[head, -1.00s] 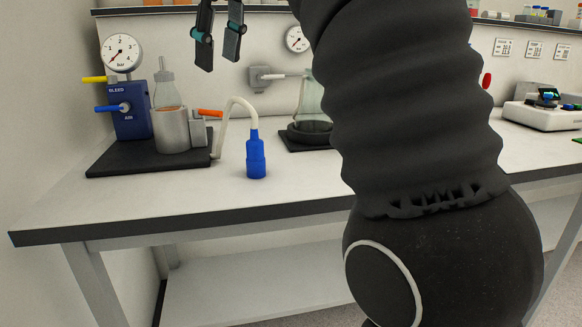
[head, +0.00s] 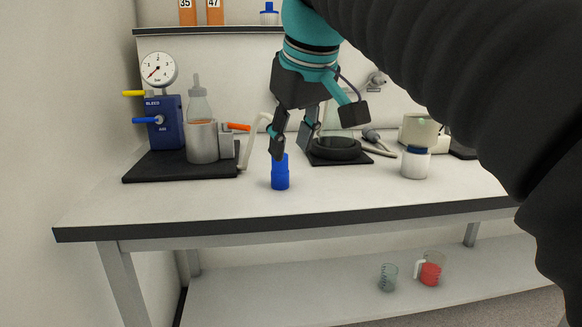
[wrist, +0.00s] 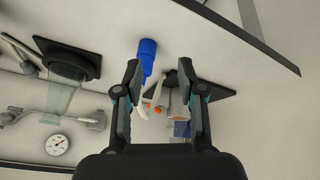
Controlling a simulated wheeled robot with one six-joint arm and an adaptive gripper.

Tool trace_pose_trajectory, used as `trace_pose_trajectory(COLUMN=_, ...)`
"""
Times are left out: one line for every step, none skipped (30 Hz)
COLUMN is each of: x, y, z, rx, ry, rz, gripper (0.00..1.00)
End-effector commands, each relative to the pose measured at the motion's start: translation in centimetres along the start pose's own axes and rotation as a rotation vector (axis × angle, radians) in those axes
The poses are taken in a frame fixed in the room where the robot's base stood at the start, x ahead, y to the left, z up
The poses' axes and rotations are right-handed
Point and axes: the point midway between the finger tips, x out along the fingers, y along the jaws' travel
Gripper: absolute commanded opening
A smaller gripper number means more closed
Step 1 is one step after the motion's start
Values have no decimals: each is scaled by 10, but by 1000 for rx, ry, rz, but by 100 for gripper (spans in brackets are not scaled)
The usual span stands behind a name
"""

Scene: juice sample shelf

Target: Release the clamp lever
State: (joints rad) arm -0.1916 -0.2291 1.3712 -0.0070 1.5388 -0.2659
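The clamp lever, a short orange handle (head: 238,127), sticks out to the right from the grey clamp block (head: 227,146) beside a metal cup (head: 203,141) holding a clear bottle (head: 198,104). An orange part, probably this lever, shows small between my fingers in the wrist view (wrist: 158,110). My gripper (head: 291,150) is open and empty, pointing down over the bench to the right of the lever and apart from it. One finger overlaps the blue hose fitting (head: 280,180) in the head view; I cannot tell whether they touch.
A pale hose (head: 248,146) arches between the clamp and the fitting. A blue valve block (head: 164,122) with yellow and blue handles and a gauge (head: 159,70) stands left. A flask base (head: 336,149) and white jar (head: 415,163) stand right. The bench front is clear.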

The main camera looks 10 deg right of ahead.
Motion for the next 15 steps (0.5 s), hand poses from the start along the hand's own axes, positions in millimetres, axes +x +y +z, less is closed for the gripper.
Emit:
trace_pose_trajectory(x=4, y=0, z=7, rx=12, ry=0, rz=3, gripper=39)
trace_pose_trajectory(x=7, y=1, z=10, rx=20, ry=-1, rz=4, gripper=39)
trace_pose_trajectory(x=11, y=1, z=14, rx=28, ry=0, rz=5, gripper=39)
trace_pose_trajectory(x=13, y=0, z=17, rx=34, ry=1, rz=6, gripper=39)
trace_pose_trajectory(x=16, y=0, z=20, rx=40, ry=0, rz=7, gripper=39)
trace_pose_trajectory(x=18, y=0, z=23, rx=46, ry=1, rz=8, gripper=39)
trace_pose_trajectory(x=21, y=0, z=25, rx=50, ry=1, rz=9, gripper=39)
trace_pose_trajectory(x=22, y=1, z=27, rx=54, ry=1, rz=10, gripper=39)
trace_pose_trajectory(x=24, y=1, z=29, rx=59, ry=1, rz=11, gripper=39)
trace_pose_trajectory(x=25, y=1, z=31, rx=62, ry=2, rz=12, gripper=39)
trace_pose_trajectory(x=26, y=1, z=32, rx=65, ry=2, rz=12, gripper=39)
trace_pose_trajectory(x=28, y=1, z=33, rx=68, ry=2, rz=13, gripper=39)
trace_pose_trajectory(x=28, y=1, z=34, rx=69, ry=2, rz=13, gripper=39)
trace_pose_trajectory(x=29, y=1, z=34, rx=71, ry=2, rz=13, gripper=39)
trace_pose_trajectory(x=29, y=1, z=35, rx=72, ry=2, rz=13, gripper=39)
